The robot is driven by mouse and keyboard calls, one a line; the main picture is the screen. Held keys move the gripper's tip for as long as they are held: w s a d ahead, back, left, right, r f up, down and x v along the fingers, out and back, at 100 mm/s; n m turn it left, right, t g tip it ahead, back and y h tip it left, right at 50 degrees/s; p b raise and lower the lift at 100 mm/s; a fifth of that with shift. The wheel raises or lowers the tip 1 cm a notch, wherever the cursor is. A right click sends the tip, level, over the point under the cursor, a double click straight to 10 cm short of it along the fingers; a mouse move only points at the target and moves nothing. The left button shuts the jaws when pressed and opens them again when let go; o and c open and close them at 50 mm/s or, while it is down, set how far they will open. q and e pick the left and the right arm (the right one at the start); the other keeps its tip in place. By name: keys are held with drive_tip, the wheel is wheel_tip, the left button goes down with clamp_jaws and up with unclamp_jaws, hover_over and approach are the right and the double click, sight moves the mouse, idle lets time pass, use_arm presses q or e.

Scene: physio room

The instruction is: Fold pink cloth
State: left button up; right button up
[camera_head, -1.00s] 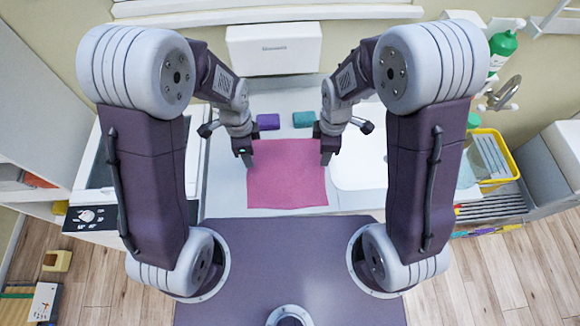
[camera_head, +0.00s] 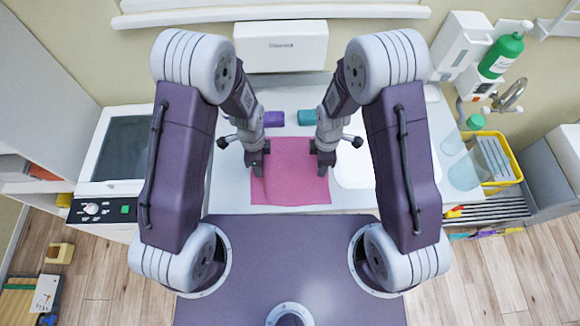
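The pink cloth (camera_head: 292,188) lies spread out as a rough rectangle on the pale counter, with a faint crease near its left side. My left gripper (camera_head: 258,166) is over the cloth's left edge, about mid-height. My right gripper (camera_head: 323,166) is over its right edge at a similar height. Both point down at the cloth. Their fingers are dark and small, so I cannot tell whether they are open or pinch the fabric. The parts of the cloth's side edges under the grippers are hidden.
A purple block (camera_head: 273,119) and a teal block (camera_head: 307,118) lie behind the cloth. A white sink basin (camera_head: 355,178) is to the right. Farther right are a yellow basket (camera_head: 513,161), a clear jug (camera_head: 467,172) and a green bottle (camera_head: 502,54). A dark-topped appliance (camera_head: 124,148) stands left.

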use_arm(q)
drive_tip(key=shift+f, duration=0.25)
use_arm(e)
drive_tip(key=shift+f, duration=0.3)
use_arm(q)
drive_tip(key=shift+r, duration=0.1)
drive_tip(key=shift+c, duration=1.1)
use_arm(e)
drive_tip(key=shift+r, duration=0.15)
drive_tip(key=shift+c, duration=1.1)
use_arm(q)
clamp_jaws()
use_arm(e)
clamp_jaws()
